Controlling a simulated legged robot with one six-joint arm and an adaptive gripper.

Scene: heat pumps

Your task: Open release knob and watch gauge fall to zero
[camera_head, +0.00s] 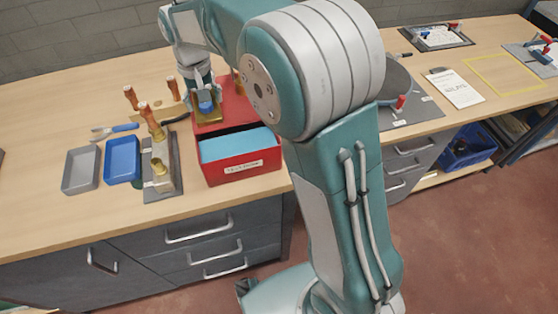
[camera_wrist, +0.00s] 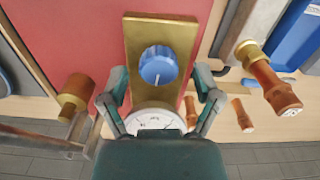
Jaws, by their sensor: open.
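The blue release knob (camera_wrist: 158,66) has a white pointer line and sits on a brass plate (camera_wrist: 183,38) in the wrist view. The knob also shows small in the head view (camera_head: 206,103), on the red case. The round white gauge (camera_wrist: 155,119) lies below the knob in the wrist view. My gripper's body covers its lower part, and I cannot read its needle. My gripper (camera_wrist: 160,76) is open, with one finger on each side of the knob and visible gaps between. In the head view my gripper (camera_head: 203,90) is just above the knob.
A red box (camera_head: 240,172) with a blue inside stands at the bench's front edge. A grey tray (camera_head: 80,170), a blue tray (camera_head: 122,159) and a metal block (camera_head: 162,172) with copper-coloured fittings are to the left. My arm hides part of the bench.

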